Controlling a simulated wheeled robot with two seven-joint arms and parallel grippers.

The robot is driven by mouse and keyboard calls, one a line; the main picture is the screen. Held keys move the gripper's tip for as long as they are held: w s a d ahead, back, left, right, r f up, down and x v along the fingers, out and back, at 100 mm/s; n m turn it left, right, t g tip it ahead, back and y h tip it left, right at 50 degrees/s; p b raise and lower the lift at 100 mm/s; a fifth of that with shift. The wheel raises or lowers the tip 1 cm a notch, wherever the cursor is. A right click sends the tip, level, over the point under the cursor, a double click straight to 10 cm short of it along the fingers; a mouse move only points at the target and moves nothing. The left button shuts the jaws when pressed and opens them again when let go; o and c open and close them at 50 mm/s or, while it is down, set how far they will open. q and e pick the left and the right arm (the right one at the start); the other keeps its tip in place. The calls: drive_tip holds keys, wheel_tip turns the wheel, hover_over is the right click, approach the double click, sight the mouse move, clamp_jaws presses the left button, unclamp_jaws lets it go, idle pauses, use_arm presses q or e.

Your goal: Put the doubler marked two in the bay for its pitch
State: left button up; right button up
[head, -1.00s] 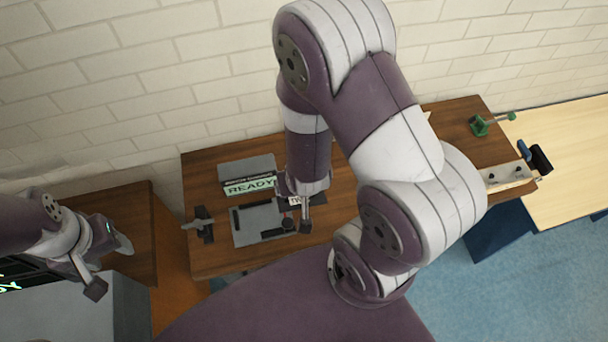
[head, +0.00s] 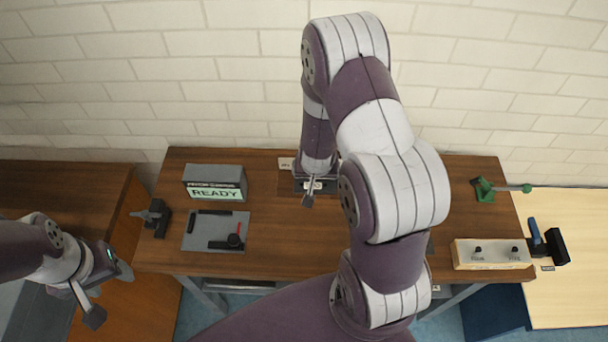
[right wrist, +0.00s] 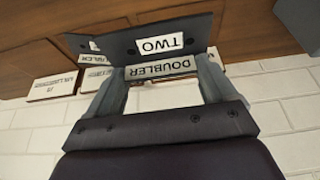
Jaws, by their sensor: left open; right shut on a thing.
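The doubler, a dark angled plate with white TWO and DOUBLER labels, is between the fingers of my right gripper (right wrist: 160,92) in the right wrist view, where its face (right wrist: 115,47) shows. In the head view my right gripper (head: 312,188) is low over the back of the table, and a small white label shows at it. My arm hides part of the table there. White cards (right wrist: 52,86) with upside-down lettering line the table's wall edge; one reads partly as a doubler card, and the bays themselves are not clear. My left gripper (head: 108,292) is open and empty at the far left.
A black clamp (head: 154,216), a green clamp (head: 492,190) and a two-knob pale block (head: 490,254) sit near the edges.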

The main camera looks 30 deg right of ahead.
drive_tip(key=w+f, duration=0.1)
drive_tip(key=w, duration=0.1)
drive_tip(key=w+f+p, duration=0.1)
drive_tip(key=w, duration=0.1)
drive_tip(key=w+f, duration=0.1)
drive_tip(key=w, duration=0.1)
drive_tip(key=shift+w+a+f, duration=0.15)
drive_tip(key=shift+w+f, duration=0.15)
drive_tip(key=shift+f, duration=0.1)
drive_tip(key=shift+w+f, duration=0.15)
drive_tip(key=shift+f, duration=0.05)
wheel_tip(320, 180, down, 4)
drive_tip(key=shift+a+r, duration=0.1)
drive_tip(key=shift+r, duration=0.05)
drive_tip(key=shift+w+f, duration=0.1)
drive_tip(key=shift+f, duration=0.1)
drive_tip(key=shift+f, duration=0.1)
drive_tip(key=o, duration=1.2)
